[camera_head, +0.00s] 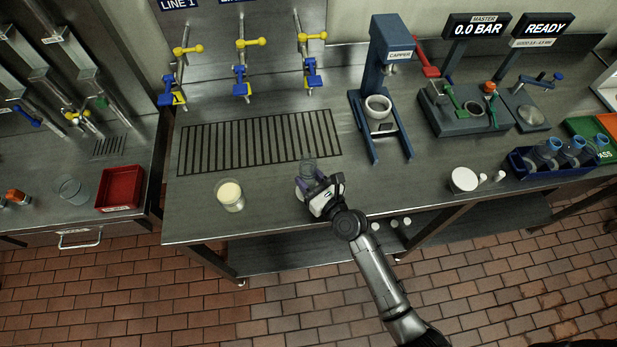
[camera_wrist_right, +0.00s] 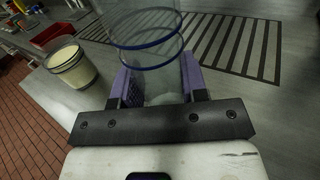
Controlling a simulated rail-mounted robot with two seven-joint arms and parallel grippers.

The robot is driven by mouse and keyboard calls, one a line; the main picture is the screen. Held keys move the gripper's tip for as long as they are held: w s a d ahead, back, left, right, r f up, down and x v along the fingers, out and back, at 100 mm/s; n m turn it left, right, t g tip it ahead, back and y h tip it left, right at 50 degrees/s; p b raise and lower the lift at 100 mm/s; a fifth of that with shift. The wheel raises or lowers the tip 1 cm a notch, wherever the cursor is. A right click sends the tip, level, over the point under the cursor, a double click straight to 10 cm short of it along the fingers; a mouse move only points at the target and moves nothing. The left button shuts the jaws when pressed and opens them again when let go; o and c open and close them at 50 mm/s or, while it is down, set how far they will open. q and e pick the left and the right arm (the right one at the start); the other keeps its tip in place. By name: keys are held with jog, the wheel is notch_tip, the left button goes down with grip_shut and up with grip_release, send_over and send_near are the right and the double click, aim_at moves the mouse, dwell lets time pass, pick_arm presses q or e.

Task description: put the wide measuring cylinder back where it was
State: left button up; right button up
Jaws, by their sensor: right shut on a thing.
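The wide measuring cylinder (camera_head: 307,167) is clear glass and stands near the front edge of the steel bench, just in front of the slotted drain grate. In the right wrist view the cylinder (camera_wrist_right: 146,40) shows blue rings and sits upright between the purple finger pads. My right gripper (camera_head: 309,186) is shut on it; in the right wrist view the gripper (camera_wrist_right: 160,88) grips its lower part. Whether its base touches the bench is hard to tell. My left gripper is in neither view.
A glass jar of cream-coloured liquid (camera_head: 229,195) stands to the left of the cylinder. The drain grate (camera_head: 260,141) lies behind, below the yellow and blue valves (camera_head: 241,68). A blue capper press (camera_head: 384,90) and white lids (camera_head: 464,179) are to the right.

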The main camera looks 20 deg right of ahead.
jog(key=shift+f, duration=0.2)
jog(key=o, duration=1.1)
jog(key=shift+r, duration=0.1)
jog(key=shift+c, duration=0.2)
jog(key=shift+r, duration=0.25)
jog(key=v, duration=1.2)
